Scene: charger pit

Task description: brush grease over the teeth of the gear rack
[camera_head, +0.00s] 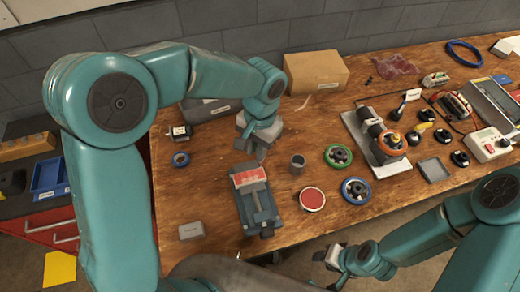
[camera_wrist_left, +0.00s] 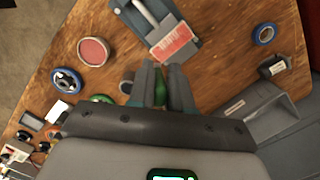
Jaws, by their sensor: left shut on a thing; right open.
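My left gripper (camera_head: 259,158) is over the bench, just behind the blue-grey vise (camera_head: 268,216). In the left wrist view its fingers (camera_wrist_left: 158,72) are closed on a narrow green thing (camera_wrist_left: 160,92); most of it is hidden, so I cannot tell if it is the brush. The vise (camera_wrist_left: 205,12) carries a red label plate (camera_head: 249,176) and a grey bar along its top; I cannot make out rack teeth. A round tin with a red top (camera_head: 312,198) stands right of the vise. My right gripper (camera_head: 335,266) is open and empty off the bench's front edge.
A grey cup (camera_head: 298,164) stands close right of my left gripper. Green (camera_head: 338,157) and blue (camera_head: 356,190) handwheels lie farther right, before a metal plate with a motor assembly. A cardboard box (camera_head: 316,72) is at the back. A blue tape roll (camera_head: 181,159) lies left.

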